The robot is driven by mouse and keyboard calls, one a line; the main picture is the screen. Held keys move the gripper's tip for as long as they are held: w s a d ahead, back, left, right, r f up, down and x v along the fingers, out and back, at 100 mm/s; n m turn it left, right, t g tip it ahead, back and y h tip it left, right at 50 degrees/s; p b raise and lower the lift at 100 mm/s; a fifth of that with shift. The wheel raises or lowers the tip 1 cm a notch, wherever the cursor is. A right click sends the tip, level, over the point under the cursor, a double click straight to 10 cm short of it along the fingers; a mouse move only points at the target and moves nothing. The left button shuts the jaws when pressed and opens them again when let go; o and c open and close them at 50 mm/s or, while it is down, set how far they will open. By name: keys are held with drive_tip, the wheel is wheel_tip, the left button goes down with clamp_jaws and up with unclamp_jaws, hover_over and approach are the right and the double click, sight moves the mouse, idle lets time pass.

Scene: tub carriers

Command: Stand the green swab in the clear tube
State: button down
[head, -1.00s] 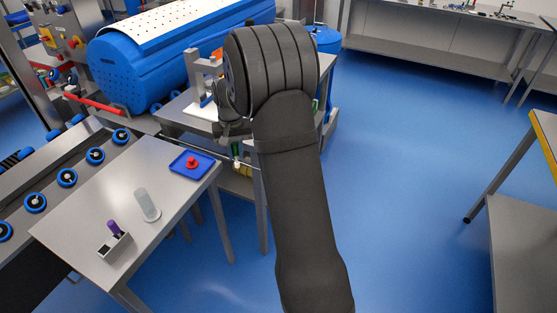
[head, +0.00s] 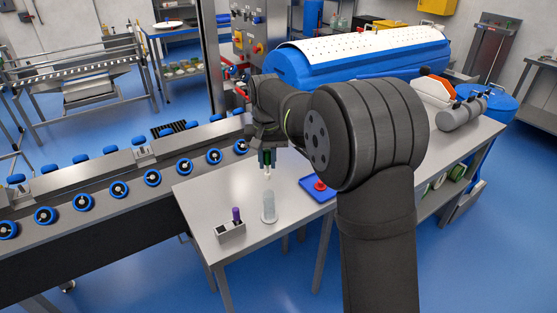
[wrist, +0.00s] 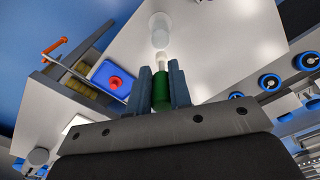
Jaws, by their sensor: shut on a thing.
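The clear tube (head: 268,208) stands upright on a grey table; it also shows in the wrist view (wrist: 159,32). My gripper (head: 267,158) is directly above the tube in the head view, pointing down. It is shut on the green swab (wrist: 161,92), which sits between the two fingers. The swab's white tip (wrist: 161,59) points down toward the tube's mouth. In the head view the tip appears slightly above the mouth and apart from it.
A small grey holder (head: 230,232) with an upright purple item (head: 236,214) stands left of the tube. A blue tray (head: 310,189) with a red object (head: 320,186) lies to the right. A conveyor with blue wheels (head: 119,189) runs along the table's left side.

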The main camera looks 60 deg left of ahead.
sight(268, 175)
drive_tip(key=shift+f, duration=2.9)
drive_tip(key=shift+d+f, duration=0.1)
drive_tip(key=shift+f, duration=2.45)
idle(0.6)
drive_tip(key=c, duration=0.7)
unclamp_jaws()
idle(0.3)
